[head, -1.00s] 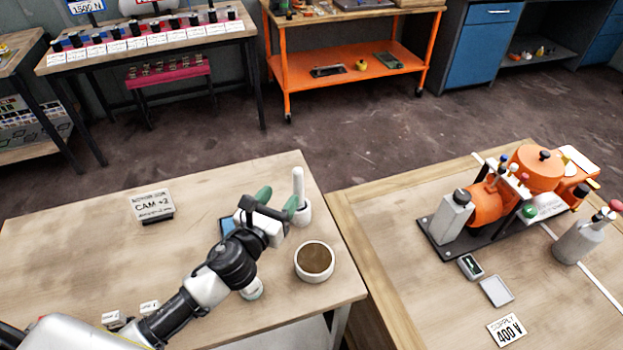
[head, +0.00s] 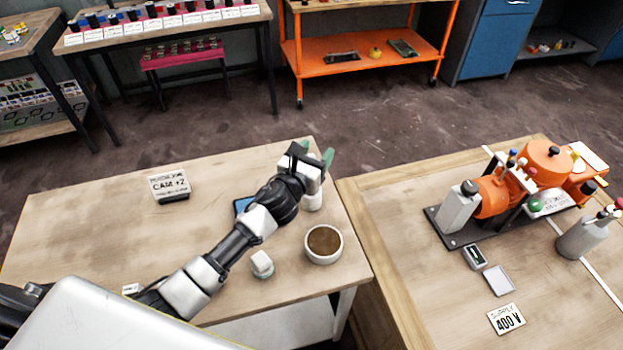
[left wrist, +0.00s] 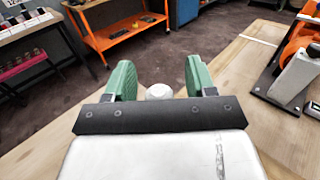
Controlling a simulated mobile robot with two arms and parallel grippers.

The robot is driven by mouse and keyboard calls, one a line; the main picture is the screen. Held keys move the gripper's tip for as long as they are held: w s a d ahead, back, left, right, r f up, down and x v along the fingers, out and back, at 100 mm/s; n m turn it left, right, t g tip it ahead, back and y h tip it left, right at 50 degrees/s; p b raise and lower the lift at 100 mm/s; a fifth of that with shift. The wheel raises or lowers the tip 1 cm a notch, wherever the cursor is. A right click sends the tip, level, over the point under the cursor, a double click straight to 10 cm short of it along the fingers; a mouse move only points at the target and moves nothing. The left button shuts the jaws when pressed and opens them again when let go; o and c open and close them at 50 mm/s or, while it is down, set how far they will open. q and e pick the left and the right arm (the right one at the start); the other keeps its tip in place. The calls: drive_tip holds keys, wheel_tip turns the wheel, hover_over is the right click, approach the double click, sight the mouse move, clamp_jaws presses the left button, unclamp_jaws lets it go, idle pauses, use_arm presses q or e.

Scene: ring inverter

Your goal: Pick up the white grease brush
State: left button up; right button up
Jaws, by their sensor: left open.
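The white grease brush (head: 314,197) stands upright near the far right corner of the left table, its upper part hidden behind my left gripper in the head view. My left gripper (head: 315,153) is open, with its green fingers at the brush's upper end. In the left wrist view the brush's rounded white top (left wrist: 158,91) shows between the two green fingers of the gripper (left wrist: 158,80), with a gap on both sides. My right gripper is not in view.
A white pot with brown contents (head: 324,243) stands just in front of the brush. A small white-capped jar (head: 262,264) and a blue item (head: 242,206) lie near my arm. A CAM +2 sign (head: 169,186) stands farther left. An orange machine (head: 492,195) stands on the right table.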

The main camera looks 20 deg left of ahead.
use_arm(q)
drive_tip(key=shift+a, duration=0.1)
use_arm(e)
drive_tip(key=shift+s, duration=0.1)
use_arm(q)
drive_tip(key=shift+s, duration=0.1)
drive_tip(key=shift+c, duration=1.4)
drive_tip(key=c, duration=0.8)
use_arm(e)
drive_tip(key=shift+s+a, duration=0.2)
use_arm(q)
drive_tip(key=shift+o, duration=0.2)
drive_tip(key=shift+r, duration=0.1)
